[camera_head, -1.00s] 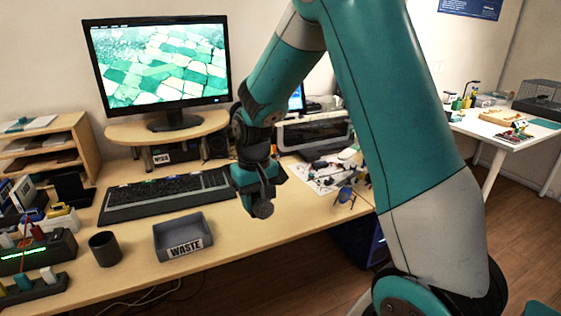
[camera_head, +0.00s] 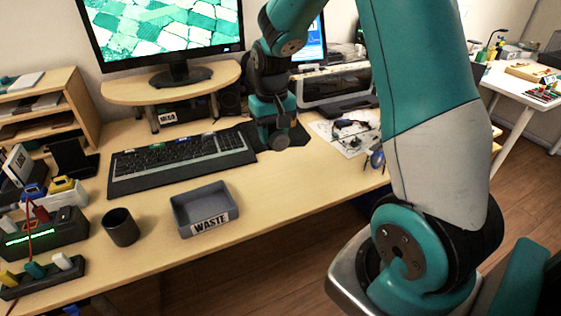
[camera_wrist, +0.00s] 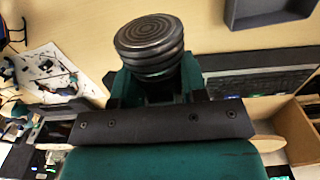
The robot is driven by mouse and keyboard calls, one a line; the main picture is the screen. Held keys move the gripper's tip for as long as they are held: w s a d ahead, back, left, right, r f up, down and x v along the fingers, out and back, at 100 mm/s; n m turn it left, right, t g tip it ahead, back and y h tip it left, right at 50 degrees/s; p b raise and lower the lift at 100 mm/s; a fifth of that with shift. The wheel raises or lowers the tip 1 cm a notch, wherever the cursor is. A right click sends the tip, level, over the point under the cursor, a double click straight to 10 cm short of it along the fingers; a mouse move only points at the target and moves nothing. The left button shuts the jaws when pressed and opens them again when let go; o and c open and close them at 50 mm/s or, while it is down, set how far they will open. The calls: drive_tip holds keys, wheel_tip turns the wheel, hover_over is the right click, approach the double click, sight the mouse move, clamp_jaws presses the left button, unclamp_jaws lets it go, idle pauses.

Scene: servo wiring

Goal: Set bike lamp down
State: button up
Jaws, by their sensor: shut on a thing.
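The bike lamp is a dark, round, ribbed piece. In the wrist view the bike lamp (camera_wrist: 150,44) sits between the jaws, its ringed round face turned to the camera. My gripper (camera_head: 279,132) is shut on it, over the desk just right of the keyboard; it also shows in the wrist view (camera_wrist: 155,85). In the head view the lamp (camera_head: 279,142) shows small and dark at the gripper's lower end. A dark mat (camera_head: 298,135) lies under or behind the gripper. I cannot tell whether the lamp touches it.
The keyboard (camera_head: 180,160) lies left of my gripper. A grey WASTE tray (camera_head: 205,208) and a dark cup (camera_head: 120,227) stand nearer the front edge. A white sheet with small parts (camera_head: 348,132) lies to the right. A printer-like box (camera_head: 335,84) stands behind. Bare desk (camera_head: 270,185) lies in front.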

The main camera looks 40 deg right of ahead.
drive_tip(key=f, duration=1)
drive_tip(key=shift+w+a+f, duration=0.1)
drive_tip(key=shift+a+f, duration=0.2)
drive_tip(key=shift+f, duration=2.45)
drive_tip(key=shift+f+b, duration=0.1)
drive_tip(key=shift+b, duration=0.2)
drive_tip(key=o, duration=1)
drive_tip(key=shift+o, duration=0.2)
wheel_tip(320, 180, up, 12)
drive_tip(key=shift+f, duration=0.15)
drive_tip(key=s+a+r+n+y, duration=0.2)
drive_tip(key=s+a+r+n, duration=0.25)
drive_tip(key=a+r, duration=0.5)
drive_tip(key=s+a+r+n+y, duration=0.1)
drive_tip(key=s+a+r+n, duration=0.1)
drive_tip(key=s+a, duration=0.4)
drive_tip(key=s+a+r+n+y, duration=0.1)
drive_tip(key=s+a+r+n, duration=0.2)
drive_tip(key=s+a, duration=0.4)
drive_tip(key=s+n, duration=0.1)
drive_tip(key=s, duration=0.3)
drive_tip(key=shift+s+a+r, duration=0.15)
drive_tip(key=shift+s+r, duration=0.1)
